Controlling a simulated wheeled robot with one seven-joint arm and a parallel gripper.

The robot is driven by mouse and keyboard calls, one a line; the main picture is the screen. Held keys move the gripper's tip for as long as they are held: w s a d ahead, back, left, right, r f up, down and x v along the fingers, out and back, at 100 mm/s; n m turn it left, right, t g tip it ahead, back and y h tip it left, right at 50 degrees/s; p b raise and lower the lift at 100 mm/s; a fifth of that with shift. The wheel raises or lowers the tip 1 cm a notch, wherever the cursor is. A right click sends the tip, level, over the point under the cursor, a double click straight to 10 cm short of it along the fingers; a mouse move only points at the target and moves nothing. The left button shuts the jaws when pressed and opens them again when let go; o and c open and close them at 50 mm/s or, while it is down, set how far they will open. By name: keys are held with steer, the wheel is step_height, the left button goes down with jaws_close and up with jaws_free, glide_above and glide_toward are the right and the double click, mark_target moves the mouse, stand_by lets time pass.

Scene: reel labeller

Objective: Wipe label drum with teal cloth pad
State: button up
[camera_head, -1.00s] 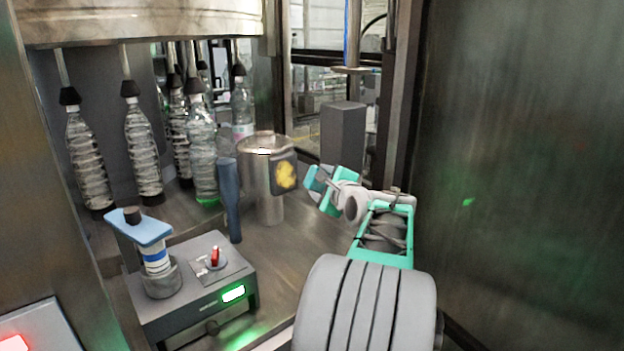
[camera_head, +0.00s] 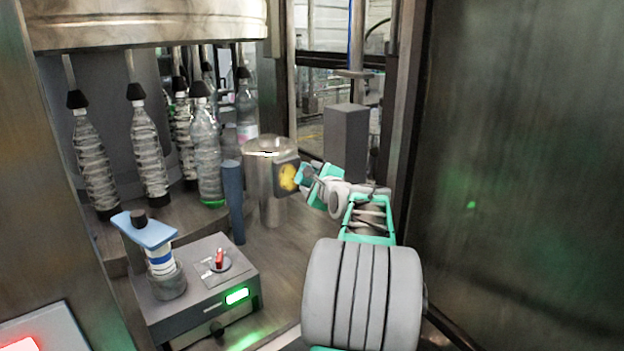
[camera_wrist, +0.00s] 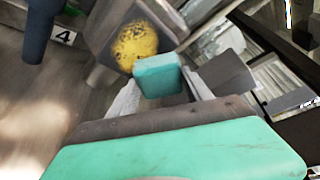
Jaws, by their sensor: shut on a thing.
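The label drum (camera_head: 265,190) is a shiny metal cylinder standing upright on the metal deck. A dark panel on its right side carries a yellow patch (camera_head: 288,178), which also shows in the wrist view (camera_wrist: 135,45). My gripper (camera_head: 308,182) is just right of this panel. It is shut on the teal cloth pad (camera_wrist: 158,75), a small block between the fingers. In the wrist view the pad overlaps the lower right edge of the yellow patch. I cannot tell whether it touches the panel.
Several clear bottles (camera_head: 148,160) hang left of the drum. A blue post (camera_head: 232,200) stands close to the drum's left. A grey box (camera_head: 195,290) with a red switch and green light is at front left. A grey block (camera_head: 345,140) stands behind my gripper. A dark wall (camera_head: 520,170) bounds the right.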

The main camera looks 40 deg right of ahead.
mark_target(295, 178)
steer(key=shift+w+d+p, duration=0.1)
steer(key=shift+w+p, duration=0.2)
steer(key=shift+w, duration=0.65)
